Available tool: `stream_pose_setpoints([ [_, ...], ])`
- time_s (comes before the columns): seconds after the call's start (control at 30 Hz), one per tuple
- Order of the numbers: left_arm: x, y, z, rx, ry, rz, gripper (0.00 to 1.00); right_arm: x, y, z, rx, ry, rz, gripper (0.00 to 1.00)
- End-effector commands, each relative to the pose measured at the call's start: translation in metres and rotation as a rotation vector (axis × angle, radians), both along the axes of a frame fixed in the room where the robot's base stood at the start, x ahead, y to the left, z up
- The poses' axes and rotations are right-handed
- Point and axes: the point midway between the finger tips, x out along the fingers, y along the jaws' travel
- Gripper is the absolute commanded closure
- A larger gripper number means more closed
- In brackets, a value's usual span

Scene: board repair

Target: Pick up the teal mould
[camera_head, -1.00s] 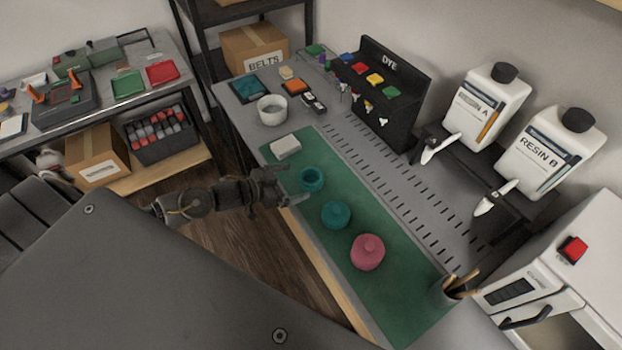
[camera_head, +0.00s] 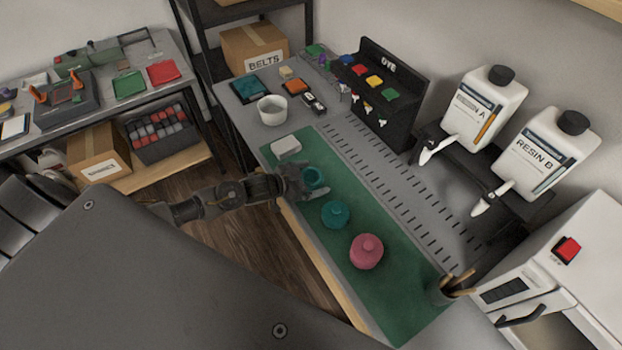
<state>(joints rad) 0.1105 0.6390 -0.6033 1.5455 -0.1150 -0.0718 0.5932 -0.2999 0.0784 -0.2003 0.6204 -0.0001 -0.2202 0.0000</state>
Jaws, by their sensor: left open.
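Two teal mould pieces are on the green mat (camera_head: 375,290). The farther teal piece (camera_head: 315,176) is cup-like with an open top. The nearer teal piece (camera_head: 335,214) is rounded with a small knob on top. My left gripper (camera_head: 307,182) reaches in from the left, open, with its fingers at the farther teal piece and partly hiding it. I cannot tell whether they touch it. My right gripper is not in view.
A pink knobbed mould (camera_head: 367,252) sits nearer on the mat, and a white block (camera_head: 286,146) lies at its far end. A white cup (camera_head: 271,110), a black dye rack (camera_head: 395,85) and a brush holder (camera_head: 446,291) stand around the mat.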

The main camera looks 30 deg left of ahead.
Motion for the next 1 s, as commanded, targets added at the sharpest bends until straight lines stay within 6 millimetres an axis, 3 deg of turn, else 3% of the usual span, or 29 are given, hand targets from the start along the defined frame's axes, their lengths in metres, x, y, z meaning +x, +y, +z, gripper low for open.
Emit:
stream_pose_setpoints([
  [0.07,0.0,0.0,0.0,0.0,0.0,0.0,0.04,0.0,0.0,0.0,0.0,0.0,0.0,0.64],
  [0.43,0.0,0.0,0.0,0.0,0.0,0.0,0.53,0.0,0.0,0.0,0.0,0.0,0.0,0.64],
  [0.77,0.0,0.0,0.003,-0.002,-0.003,0.0,0.54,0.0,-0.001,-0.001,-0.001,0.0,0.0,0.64],
  [1.0,0.0,0.0,0.03,0.0,-0.006,-0.002,0.54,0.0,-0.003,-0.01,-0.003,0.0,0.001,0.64],
])
